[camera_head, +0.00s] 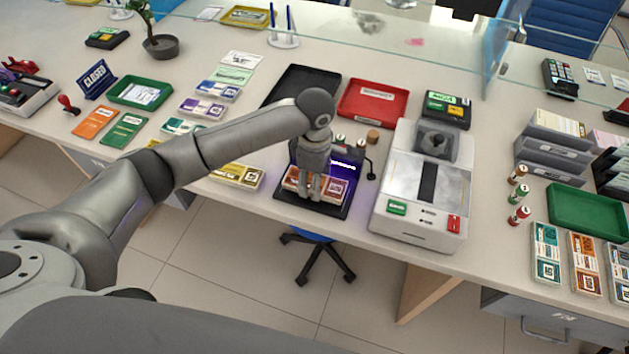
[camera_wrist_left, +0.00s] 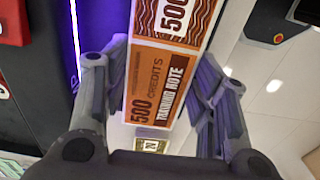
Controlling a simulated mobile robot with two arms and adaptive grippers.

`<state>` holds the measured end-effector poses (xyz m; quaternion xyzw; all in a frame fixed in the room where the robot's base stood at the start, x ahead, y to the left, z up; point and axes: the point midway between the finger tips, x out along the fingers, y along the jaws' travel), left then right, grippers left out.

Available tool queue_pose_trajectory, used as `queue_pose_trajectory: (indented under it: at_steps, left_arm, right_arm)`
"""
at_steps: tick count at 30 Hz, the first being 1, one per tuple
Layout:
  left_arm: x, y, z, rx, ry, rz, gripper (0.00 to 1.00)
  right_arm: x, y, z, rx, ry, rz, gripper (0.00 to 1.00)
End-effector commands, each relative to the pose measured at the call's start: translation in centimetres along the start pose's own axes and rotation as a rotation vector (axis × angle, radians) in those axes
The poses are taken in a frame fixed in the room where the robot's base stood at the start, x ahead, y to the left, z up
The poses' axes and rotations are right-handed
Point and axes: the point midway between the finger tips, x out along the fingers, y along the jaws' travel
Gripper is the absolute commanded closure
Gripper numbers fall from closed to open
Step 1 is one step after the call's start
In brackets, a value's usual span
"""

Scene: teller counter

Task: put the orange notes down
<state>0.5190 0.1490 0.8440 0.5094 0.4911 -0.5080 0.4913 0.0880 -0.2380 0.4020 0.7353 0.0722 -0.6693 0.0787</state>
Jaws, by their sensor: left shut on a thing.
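The orange notes (camera_head: 333,188), a banded bundle marked 500 credits, are at the black note checker (camera_head: 331,209) with the lit purple lamp. They also show large in the left wrist view (camera_wrist_left: 158,85), between the fingers. My left gripper (camera_head: 310,192) is over the bundle, with a finger on each side; it also shows in the left wrist view (camera_wrist_left: 166,88). It is shut on the notes. I cannot tell whether the bundle touches the checker's base. My right gripper is not in view.
A white counting machine (camera_head: 417,222) stands just right of the checker. A red tray (camera_head: 374,103) and a black tray (camera_head: 284,86) lie behind. Yellow notes (camera_head: 236,177) lie to the left. At the right are a green tray (camera_head: 585,211) and another orange bundle (camera_head: 584,264).

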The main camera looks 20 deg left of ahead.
Motion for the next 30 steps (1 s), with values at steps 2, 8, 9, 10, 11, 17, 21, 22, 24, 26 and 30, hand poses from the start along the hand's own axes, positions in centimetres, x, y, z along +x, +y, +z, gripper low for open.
queue_pose_trajectory:
  at_steps: [2, 8, 9, 10, 11, 17, 21, 22, 24, 26, 30]
  left_arm:
    - [0.9, 0.0, -0.1, -0.002, 0.002, 0.000, 0.72]
    - [1.5, 0.0, -0.1, 0.000, 0.000, 0.002, 0.72]
    - [1.5, 0.0, -0.1, 0.000, 0.000, 0.002, 0.72]
    - [1.5, 0.0, -0.1, 0.000, 0.000, 0.002, 0.72]
    - [1.5, 0.0, -0.1, 0.000, 0.000, 0.002, 0.72]
    - [1.7, 0.0, -0.1, -0.001, 0.000, 0.002, 0.40]
    - [1.8, 0.0, -0.1, -0.001, 0.000, 0.001, 0.38]
    - [1.8, 0.0, -0.1, -0.001, 0.000, 0.001, 0.38]
    - [1.7, 0.0, -0.1, -0.001, 0.000, 0.001, 0.38]
    - [1.7, 0.0, -0.1, -0.001, 0.000, 0.001, 0.38]
    - [1.2, 0.0, -0.1, 0.000, 0.000, 0.002, 0.38]
  right_arm:
    - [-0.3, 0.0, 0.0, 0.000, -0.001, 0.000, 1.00]
    - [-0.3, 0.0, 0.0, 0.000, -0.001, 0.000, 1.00]
    - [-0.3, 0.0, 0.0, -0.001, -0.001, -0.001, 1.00]
    - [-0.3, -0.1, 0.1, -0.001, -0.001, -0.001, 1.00]
    - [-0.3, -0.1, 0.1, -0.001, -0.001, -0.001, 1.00]
    - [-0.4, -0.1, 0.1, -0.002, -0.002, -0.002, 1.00]
    - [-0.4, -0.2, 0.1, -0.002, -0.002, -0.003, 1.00]
    - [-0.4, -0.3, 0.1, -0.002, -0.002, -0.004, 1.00]
    - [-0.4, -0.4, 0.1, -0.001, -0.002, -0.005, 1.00]
    - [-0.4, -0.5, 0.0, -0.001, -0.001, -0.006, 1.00]
    - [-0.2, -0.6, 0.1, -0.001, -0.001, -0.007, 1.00]
